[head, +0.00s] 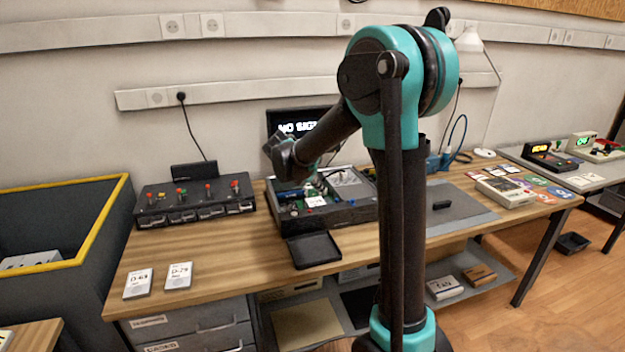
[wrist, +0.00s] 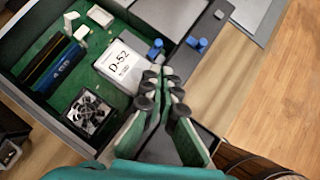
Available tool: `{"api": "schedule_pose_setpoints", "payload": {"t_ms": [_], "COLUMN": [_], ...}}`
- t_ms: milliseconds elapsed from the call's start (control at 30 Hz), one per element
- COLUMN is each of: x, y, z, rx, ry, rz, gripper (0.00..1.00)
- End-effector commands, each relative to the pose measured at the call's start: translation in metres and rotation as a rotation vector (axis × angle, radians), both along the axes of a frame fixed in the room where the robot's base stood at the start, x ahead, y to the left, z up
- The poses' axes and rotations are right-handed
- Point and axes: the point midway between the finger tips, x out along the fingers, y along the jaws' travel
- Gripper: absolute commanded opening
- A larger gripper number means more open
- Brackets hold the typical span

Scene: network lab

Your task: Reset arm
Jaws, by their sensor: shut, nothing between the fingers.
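In the head view my arm reaches over the table to the open case (head: 350,213); the fingertips are hard to make out there.
A dark box with coloured knobs (head: 194,201) stands left of the case. A black tray (head: 314,250) lies in front of it. Two labelled drives, D-63 (head: 138,284) and D-79 (head: 178,276), lie at the table's front left. A grey mat (head: 462,212) is to the right. Bare wood separates these.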

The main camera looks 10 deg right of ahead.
Motion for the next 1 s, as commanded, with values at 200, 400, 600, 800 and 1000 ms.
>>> {"api": "schedule_pose_setpoints", "payload": {"t_ms": [200, 400, 600, 800, 1000], "x": [-0.056, -0.141, -0.224, -0.282, -0.304], "y": [-0.031, -0.058, -0.065, -0.059, -0.054], "z": [-0.016, -0.045, -0.079, -0.106, -0.117], "rx": [0.233, 0.577, 0.888, 1.097, 1.172], "ry": [-0.129, -0.308, -0.455, -0.542, -0.567], "rz": [-0.286, -0.774, -1.305, -1.747, -1.938], "gripper": [0.00, 0.00, 0.00, 0.00, 0.00]}}
